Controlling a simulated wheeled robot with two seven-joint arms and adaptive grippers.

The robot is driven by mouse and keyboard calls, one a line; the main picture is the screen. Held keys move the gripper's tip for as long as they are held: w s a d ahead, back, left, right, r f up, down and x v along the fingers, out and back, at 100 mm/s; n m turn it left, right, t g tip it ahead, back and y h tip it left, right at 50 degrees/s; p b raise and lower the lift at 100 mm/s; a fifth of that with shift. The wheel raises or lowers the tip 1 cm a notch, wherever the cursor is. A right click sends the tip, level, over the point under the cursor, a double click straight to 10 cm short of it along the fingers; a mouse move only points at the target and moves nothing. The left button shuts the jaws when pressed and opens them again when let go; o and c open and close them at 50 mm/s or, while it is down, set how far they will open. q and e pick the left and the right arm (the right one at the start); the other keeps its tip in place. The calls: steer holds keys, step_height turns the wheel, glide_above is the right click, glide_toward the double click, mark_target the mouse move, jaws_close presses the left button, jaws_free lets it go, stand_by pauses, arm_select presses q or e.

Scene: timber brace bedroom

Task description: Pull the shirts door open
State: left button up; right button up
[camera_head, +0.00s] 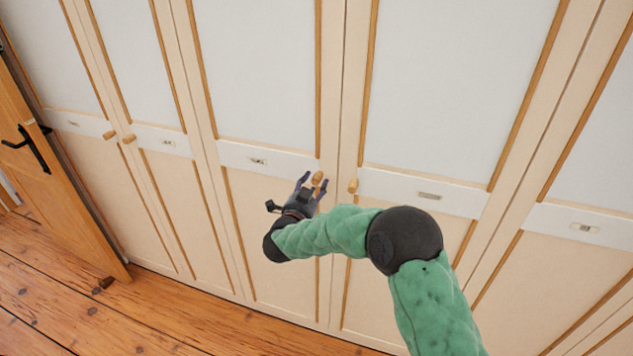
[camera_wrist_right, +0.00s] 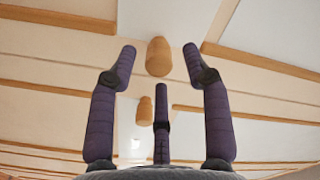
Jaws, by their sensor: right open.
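The wardrobe is a row of cream doors with white panels and small label plates. The labels are too small to read, so I cannot tell which door is the shirts door. My right gripper (camera_head: 314,184) is open at the wooden knob (camera_head: 318,178) of a middle door (camera_head: 262,72). In the right wrist view this knob (camera_wrist_right: 158,57) lies between the two outer fingertips of my gripper (camera_wrist_right: 159,52), with gaps on both sides. A second knob (camera_head: 353,186) belongs to the door (camera_head: 450,85) just right. These doors look closed. My left gripper is out of view.
More closed wardrobe doors stand left and right, two with knobs (camera_head: 109,135) at the left. A wooden room door (camera_head: 62,190) with a black handle (camera_head: 35,148) is at the far left. The plank floor (camera_head: 90,310) in front is clear.

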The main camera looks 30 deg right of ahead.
mark_target(315, 182)
steer(key=shift+x, duration=1.7)
jaws_close()
